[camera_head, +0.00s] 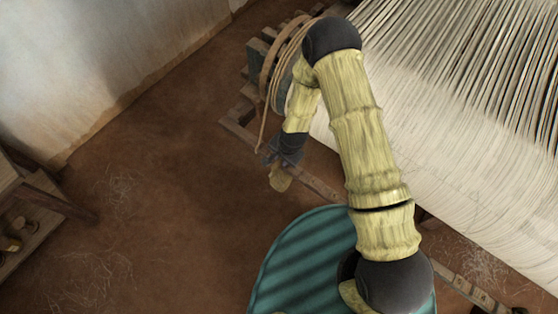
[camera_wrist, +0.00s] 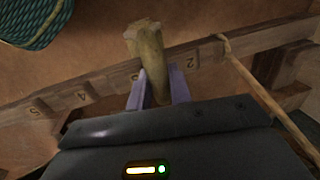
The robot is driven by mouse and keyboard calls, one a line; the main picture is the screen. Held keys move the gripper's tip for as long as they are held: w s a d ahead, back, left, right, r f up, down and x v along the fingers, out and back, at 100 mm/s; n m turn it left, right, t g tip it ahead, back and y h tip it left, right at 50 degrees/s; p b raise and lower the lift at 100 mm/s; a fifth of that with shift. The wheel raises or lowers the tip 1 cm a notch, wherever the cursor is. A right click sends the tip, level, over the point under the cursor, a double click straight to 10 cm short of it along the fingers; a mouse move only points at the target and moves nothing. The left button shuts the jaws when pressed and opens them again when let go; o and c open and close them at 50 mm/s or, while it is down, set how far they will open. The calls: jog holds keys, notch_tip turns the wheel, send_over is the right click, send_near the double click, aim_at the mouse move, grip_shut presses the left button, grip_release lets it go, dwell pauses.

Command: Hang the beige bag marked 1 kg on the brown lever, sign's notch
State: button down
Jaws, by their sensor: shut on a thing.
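My gripper (camera_head: 283,158) is shut on a beige bag (camera_head: 279,181), which hangs just below it in the head view. In the wrist view the bag (camera_wrist: 148,55) sits between the two purple fingers of my gripper (camera_wrist: 157,90); no 1 kg mark is readable. The brown lever (camera_head: 322,188) runs diagonally past the gripper. In the wrist view the lever (camera_wrist: 110,86) crosses behind the bag, with notches and the numbers 2, 4 and 5 showing. I cannot tell whether bag and lever touch. I see no sign.
A rope (camera_wrist: 262,92) is looped over the lever near 2. Coiled rope hangs on the loom's beam end (camera_head: 285,65). White warp threads (camera_head: 470,130) spread at the right. A teal striped round thing (camera_head: 300,265) is in front. Shelves (camera_head: 35,205) stand left; the middle floor is clear.

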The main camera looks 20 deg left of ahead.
jog(key=shift+w+d, duration=0.2)
jog(key=shift+w, duration=0.3)
jog(key=shift+w+d, duration=0.15)
jog(key=shift+w, duration=0.35)
jog(key=shift+f+b, duration=0.75)
jog(key=shift+f, duration=0.1)
jog(key=shift+f, duration=0.25)
jog(key=c, duration=1.2)
grip_release()
jog(key=shift+d, duration=0.1)
jog(key=d+r, duration=0.1)
jog(key=r, duration=0.4)
jog(key=s+d+r, duration=0.1)
jog(key=r, duration=0.5)
jog(key=d+r, duration=0.1)
jog(key=r, duration=0.5)
jog(key=shift+s+b, duration=0.2)
jog(key=shift+b, duration=0.2)
